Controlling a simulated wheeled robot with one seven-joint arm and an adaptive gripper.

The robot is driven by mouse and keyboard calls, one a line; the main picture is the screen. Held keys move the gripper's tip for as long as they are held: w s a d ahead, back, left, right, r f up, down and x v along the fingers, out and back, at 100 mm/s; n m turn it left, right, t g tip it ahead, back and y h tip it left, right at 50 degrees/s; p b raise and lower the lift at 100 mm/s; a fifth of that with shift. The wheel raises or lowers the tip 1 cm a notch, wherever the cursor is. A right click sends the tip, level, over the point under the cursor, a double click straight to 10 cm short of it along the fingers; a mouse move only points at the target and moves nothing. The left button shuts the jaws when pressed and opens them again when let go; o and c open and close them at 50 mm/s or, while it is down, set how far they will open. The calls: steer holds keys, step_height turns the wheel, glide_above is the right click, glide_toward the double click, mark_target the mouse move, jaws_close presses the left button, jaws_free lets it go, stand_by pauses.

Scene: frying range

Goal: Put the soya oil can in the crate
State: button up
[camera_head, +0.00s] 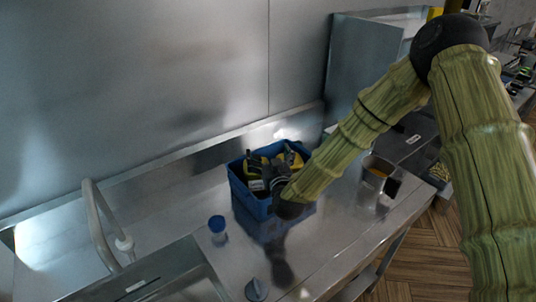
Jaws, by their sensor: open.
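The blue crate (240,196) stands on the steel counter, below the centre of the view. Yellow-and-black items (251,168) show inside it, one with a pale label. One of them may be the soya oil can, but they are too small and covered to tell. My arm reaches in from the upper right, and its dark wrist is at the crate's front right edge. My dark gripper (273,180) is over the crate's opening, among these items, and open. The fingertips are partly hidden, and I cannot tell whether they touch anything.
A small blue-topped container (217,226) stands left of the crate. A metal pot (377,174) stands to the right. A dark round object (256,289) is near the front. A curved metal pipe (97,218) rises at the left, and a steel wall is behind.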

steer(key=b+v, duration=0.4)
steer(key=v, duration=0.8)
steer(key=shift+r, duration=0.25)
